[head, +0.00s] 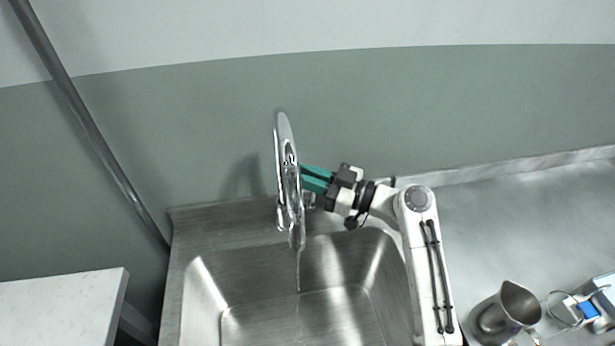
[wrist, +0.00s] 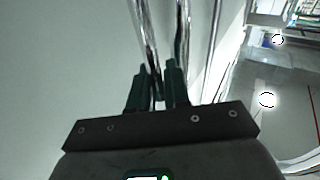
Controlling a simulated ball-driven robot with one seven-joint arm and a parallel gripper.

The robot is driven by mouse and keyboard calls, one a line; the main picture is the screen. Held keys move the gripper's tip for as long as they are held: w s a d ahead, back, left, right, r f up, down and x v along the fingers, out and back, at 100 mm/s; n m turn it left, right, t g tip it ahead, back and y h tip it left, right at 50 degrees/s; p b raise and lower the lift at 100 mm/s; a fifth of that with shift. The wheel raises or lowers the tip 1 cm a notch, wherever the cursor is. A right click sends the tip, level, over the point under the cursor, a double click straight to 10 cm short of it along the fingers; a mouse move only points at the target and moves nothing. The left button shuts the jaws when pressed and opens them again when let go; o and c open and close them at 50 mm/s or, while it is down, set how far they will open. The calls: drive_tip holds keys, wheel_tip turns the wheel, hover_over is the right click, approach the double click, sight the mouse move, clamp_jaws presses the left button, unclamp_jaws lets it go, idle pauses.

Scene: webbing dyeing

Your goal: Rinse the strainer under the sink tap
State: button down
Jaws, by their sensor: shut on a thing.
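The chrome sink tap (head: 284,140) stands at the back of the steel sink (head: 245,318) in the head view. A thin stream of water (head: 298,275) falls from it into the basin. My gripper (head: 304,178) reaches in from the right, its green fingers shut on a chrome part of the tap. In the wrist view, my gripper (wrist: 158,80) has its fingers on either side of a slim chrome piece; I cannot tell whether this is the lever. A wire-rimmed thing with a blue part, likely the strainer (head: 564,309), lies at the far right, away from my gripper.
A steel pitcher (head: 508,310) stands on the right-hand steel counter (head: 500,225), left of the likely strainer. The counter behind it is clear. A pale worktop (head: 60,310) is at the lower left. A slanted metal pole (head: 95,130) rises at the left.

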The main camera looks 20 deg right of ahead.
drive_tip(key=c, duration=1.4)
unclamp_jaws()
drive_tip(key=shift+c, duration=0.2)
drive_tip(key=shift+d, duration=0.1)
drive_tip(key=b+v, duration=0.2)
drive_tip(key=v, duration=0.5)
drive_tip(key=shift+s, duration=0.2)
drive_tip(key=shift+d, duration=0.15)
